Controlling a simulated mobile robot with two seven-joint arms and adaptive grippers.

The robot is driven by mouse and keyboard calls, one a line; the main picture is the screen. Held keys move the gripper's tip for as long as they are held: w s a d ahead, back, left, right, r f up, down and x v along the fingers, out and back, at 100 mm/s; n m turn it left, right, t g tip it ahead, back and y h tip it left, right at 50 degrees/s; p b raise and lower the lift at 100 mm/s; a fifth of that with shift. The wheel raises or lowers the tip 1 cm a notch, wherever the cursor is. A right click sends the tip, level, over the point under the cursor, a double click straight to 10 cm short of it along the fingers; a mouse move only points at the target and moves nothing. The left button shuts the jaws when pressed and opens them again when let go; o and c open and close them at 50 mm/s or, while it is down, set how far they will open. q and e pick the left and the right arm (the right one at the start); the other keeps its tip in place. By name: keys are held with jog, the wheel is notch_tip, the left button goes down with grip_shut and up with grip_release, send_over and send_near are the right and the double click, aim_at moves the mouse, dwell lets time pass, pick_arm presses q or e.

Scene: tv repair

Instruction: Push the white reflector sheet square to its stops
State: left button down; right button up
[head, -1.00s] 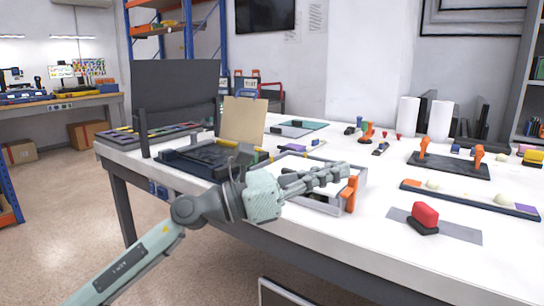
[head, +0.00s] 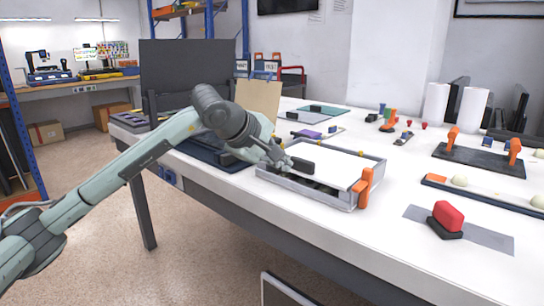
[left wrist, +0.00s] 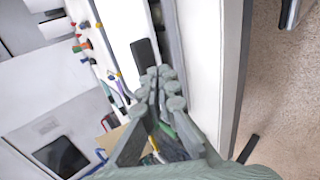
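The white reflector sheet (head: 338,164) lies in a shallow grey frame (head: 325,197) near the bench's front edge. A gap with dark parts shows between the sheet's near-left edge and the frame wall. A small black block (head: 302,165) sits at the sheet's left edge; it also shows in the left wrist view (left wrist: 146,56). My left gripper (head: 284,161) is over the frame's left end, its fingertips close to the block; I cannot tell whether they touch. Its fingers (left wrist: 160,82) look closed together with nothing between them. My right gripper is out of view.
An orange clamp (head: 363,187) stands at the frame's right corner. A tan board (head: 259,98) stands behind my left arm. A red-handled block (head: 447,218) sits on a grey strip to the right. A black base with orange handles (head: 480,160) is farther back.

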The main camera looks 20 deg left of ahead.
pick_arm(q)
jog(key=shift+x, duration=0.9)
jog(key=shift+w, duration=0.1)
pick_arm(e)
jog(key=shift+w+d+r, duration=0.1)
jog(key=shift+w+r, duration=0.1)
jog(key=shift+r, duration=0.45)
pick_arm(q)
jog(key=shift+w, duration=0.1)
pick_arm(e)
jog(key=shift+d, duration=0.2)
